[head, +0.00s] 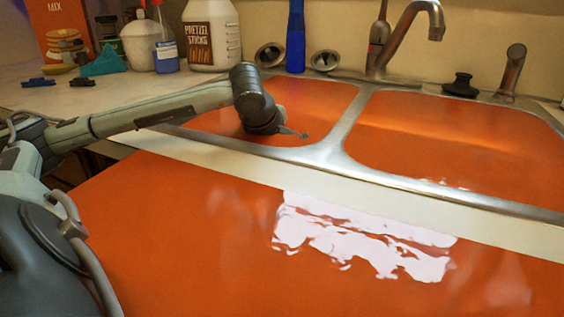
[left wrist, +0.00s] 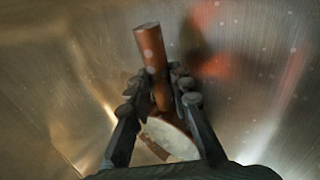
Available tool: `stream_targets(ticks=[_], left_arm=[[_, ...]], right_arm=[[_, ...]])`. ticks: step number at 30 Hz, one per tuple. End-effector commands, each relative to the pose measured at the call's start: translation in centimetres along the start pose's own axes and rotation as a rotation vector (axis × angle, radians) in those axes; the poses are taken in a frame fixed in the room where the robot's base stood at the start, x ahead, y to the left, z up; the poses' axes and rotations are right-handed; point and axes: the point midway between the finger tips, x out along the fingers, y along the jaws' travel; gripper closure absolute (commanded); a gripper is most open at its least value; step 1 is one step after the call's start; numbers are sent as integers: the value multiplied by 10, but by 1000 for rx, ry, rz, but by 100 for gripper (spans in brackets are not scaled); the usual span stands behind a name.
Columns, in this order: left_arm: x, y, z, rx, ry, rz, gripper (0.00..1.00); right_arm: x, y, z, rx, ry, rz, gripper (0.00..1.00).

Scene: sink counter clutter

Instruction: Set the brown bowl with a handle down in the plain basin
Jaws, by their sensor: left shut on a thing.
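My left arm reaches over the left basin (head: 340,97), and its gripper (head: 290,132) is low inside it, mostly hidden by the wrist in the head view. In the left wrist view the gripper (left wrist: 157,80) is shut on the brown handle (left wrist: 150,45) of the bowl. Part of the pale and brown bowl (left wrist: 172,138) shows below the fingers, against metallic basin walls. Whether it touches the basin floor I cannot tell. The bowl is not visible in the head view. The right basin (head: 460,135) looks empty. My right gripper is not in view.
A metal divider (head: 345,130) separates the basins. Behind them stand a faucet (head: 405,35), a blue-handled tool (head: 296,40), two round strainers and a black stopper (head: 461,86). A pretzel jar (head: 211,35), a box and several small items crowd the counter at the back left.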

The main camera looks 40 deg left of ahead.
Motion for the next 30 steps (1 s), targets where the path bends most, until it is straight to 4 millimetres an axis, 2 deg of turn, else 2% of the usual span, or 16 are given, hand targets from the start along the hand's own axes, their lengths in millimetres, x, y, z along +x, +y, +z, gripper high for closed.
stream_targets(ticks=[1,6,17,20,24,30], left_arm=[[1,0,0,0,0,0,79],[0,0,0,0,0,0,59],[-2,2,0,0,0,0,59],[-14,2,-1,0,1,3,59],[-44,2,-1,2,3,7,59],[-86,2,-1,1,3,5,59]], right_arm=[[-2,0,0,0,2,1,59],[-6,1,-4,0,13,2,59],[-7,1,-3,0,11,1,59],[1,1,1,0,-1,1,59],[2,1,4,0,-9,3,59],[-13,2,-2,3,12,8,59]])
